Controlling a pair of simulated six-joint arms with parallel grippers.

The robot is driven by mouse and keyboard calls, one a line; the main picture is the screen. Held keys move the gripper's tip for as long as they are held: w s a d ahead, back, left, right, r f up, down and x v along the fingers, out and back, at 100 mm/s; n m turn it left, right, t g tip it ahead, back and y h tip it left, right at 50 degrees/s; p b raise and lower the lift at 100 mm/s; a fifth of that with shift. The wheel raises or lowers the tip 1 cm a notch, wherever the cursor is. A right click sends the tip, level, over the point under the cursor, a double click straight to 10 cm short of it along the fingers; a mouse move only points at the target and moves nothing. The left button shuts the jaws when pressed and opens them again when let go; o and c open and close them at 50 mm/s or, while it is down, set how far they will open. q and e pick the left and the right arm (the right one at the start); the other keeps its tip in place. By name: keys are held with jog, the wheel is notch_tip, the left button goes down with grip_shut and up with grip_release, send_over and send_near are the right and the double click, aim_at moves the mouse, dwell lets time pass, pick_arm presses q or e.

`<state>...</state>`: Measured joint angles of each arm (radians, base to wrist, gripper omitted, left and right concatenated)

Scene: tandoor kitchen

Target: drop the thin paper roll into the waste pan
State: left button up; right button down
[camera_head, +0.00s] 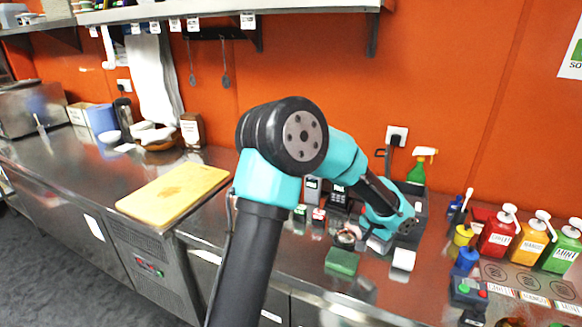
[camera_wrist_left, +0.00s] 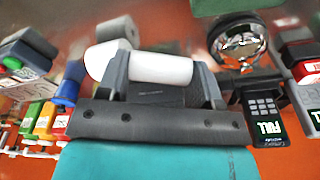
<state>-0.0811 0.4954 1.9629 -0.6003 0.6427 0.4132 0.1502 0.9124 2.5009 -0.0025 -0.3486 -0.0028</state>
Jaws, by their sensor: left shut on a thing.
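My left gripper (camera_head: 380,238) reaches down over the cluttered counter; its fingertips are largely hidden by the arm in the head view. In the left wrist view the gripper (camera_wrist_left: 163,80) is shut on a white cylinder, the thin paper roll (camera_wrist_left: 160,67), held crosswise between the fingers. A rounded white end (camera_wrist_left: 100,62) shows beyond the left finger; I cannot tell if it belongs to the same roll. A shiny round metal dish (camera_wrist_left: 238,42) lies beside the gripper and also shows in the head view (camera_head: 345,238); I cannot tell if it is the waste pan. My right gripper is not in view.
A green block (camera_head: 342,261) and a white piece (camera_head: 403,259) lie near the gripper. Sauce bottles (camera_head: 499,232) and a green spray bottle (camera_head: 417,172) stand to the right. A wooden board (camera_head: 174,190) lies left. A keypad device (camera_wrist_left: 264,108) shows in the wrist view.

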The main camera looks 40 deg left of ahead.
pick_arm(q)
jog(key=s+a+r+n+y, duration=0.1)
jog(key=s+a+r+n, duration=0.1)
jog(key=a, duration=0.8)
jog(key=s+a+r+n, duration=0.2)
jog(key=a+r+n, duration=0.2)
jog(key=a, duration=0.6)
jog(key=s+a+r+n+y, duration=0.1)
jog(key=s+a+r+n, duration=0.2)
jog(key=a, duration=0.7)
jog(key=shift+a+r+n+t+y, duration=0.25)
jog(key=shift+r+n+t, duration=0.2)
jog(key=shift+r, duration=0.4)
jog(key=shift+w, duration=0.1)
jog(key=w+a+f, duration=0.1)
jog(key=w+a, duration=1)
jog(key=shift+a+f, duration=0.25)
jog(key=shift+a, duration=0.05)
jog(key=shift+f, duration=1.75)
